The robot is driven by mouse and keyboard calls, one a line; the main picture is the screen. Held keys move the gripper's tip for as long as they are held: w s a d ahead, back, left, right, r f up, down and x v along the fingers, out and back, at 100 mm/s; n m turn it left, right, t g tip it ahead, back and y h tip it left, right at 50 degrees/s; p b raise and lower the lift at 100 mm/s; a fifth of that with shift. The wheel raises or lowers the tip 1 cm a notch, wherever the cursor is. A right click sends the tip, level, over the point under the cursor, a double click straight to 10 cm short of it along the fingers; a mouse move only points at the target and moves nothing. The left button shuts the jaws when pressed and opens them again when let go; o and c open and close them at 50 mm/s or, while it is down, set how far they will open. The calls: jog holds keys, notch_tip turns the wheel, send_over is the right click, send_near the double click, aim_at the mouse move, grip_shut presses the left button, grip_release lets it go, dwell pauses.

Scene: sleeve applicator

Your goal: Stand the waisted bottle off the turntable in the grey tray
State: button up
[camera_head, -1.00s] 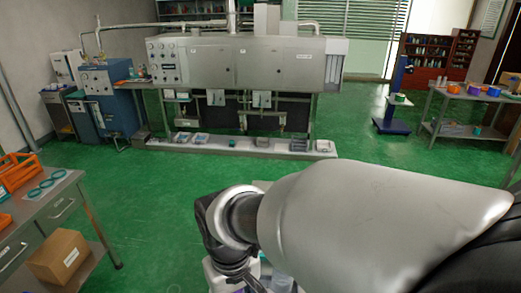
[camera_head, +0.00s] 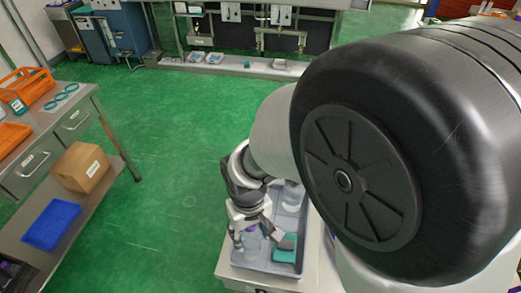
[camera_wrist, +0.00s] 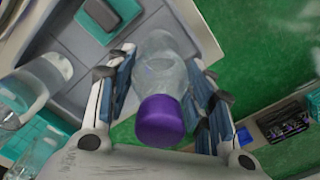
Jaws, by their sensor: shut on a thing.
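The waisted bottle (camera_wrist: 163,60) is clear with a purple cap (camera_wrist: 160,120). In the wrist view it lies between the two fingers of my gripper (camera_wrist: 163,92), which is shut on its body. I cannot tell whether the bottle's base touches the tray floor. The turntable is not recognisable in either view.
Clear vessels (camera_wrist: 42,82) stand left of the bottle in the wrist view. A steel bench (camera_head: 60,130) with orange crates is at left; green floor between is clear.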

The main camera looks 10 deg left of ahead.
jog(key=shift+r, duration=0.15)
jog(key=shift+f, duration=0.2)
jog(key=o, duration=1.3)
jog(key=shift+r, duration=0.1)
notch_tip(320, 180, up, 12)
jog(key=p, duration=0.4)
jog(key=s+d+r+m+t, duration=0.1)
jog(key=s+d+r+m, duration=0.1)
jog(key=d+r, duration=0.2)
jog(key=s+d+r+m+t, duration=0.2)
jog(key=s+d+r, duration=0.1)
jog(key=d, duration=0.6)
jog(key=s+d+r+m+t, duration=0.1)
jog(key=s+d+r+m, duration=0.1)
jog(key=d+r, duration=0.2)
jog(key=shift+s+d+r+m+t, duration=0.15)
jog(key=shift+s+d+m, duration=0.05)
jog(key=shift+d, duration=0.7)
jog(key=shift+s+d+r+m+t, duration=0.15)
jog(key=shift+s+d+m, duration=0.05)
jog(key=shift+d, duration=0.7)
